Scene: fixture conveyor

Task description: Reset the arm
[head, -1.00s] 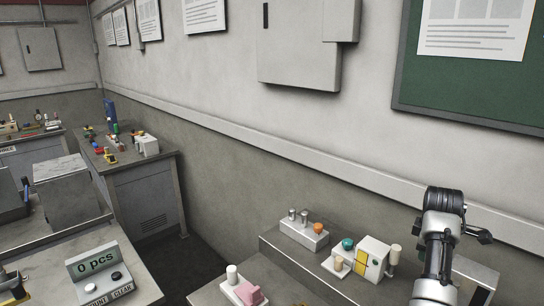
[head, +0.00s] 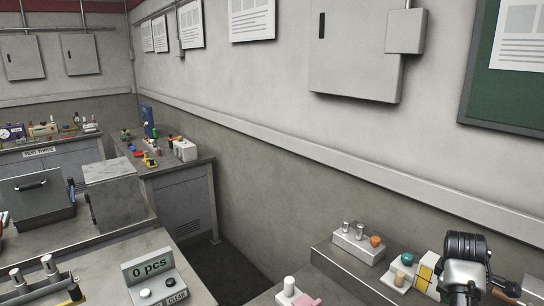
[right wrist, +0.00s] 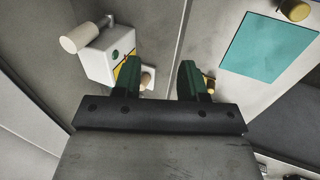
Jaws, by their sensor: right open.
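My right arm shows at the lower right of the head view, but its fingertips are cut off by the bottom edge there. In the right wrist view my right gripper (right wrist: 160,75) is open, with two dark green fingers apart and nothing between them. A white block with a yellow panel (right wrist: 108,52) lies just left of and beyond the fingers. The same white and yellow block (head: 427,272) stands beside my arm in the head view. My left gripper is not in view.
A fixture with two metal pins and an orange knob (head: 357,243) stands on the right bench. A counter reading "0 pcs" (head: 152,268) stands on the left bench. A grey box (head: 118,190) is behind it. A teal square (right wrist: 266,45) lies right of the gripper.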

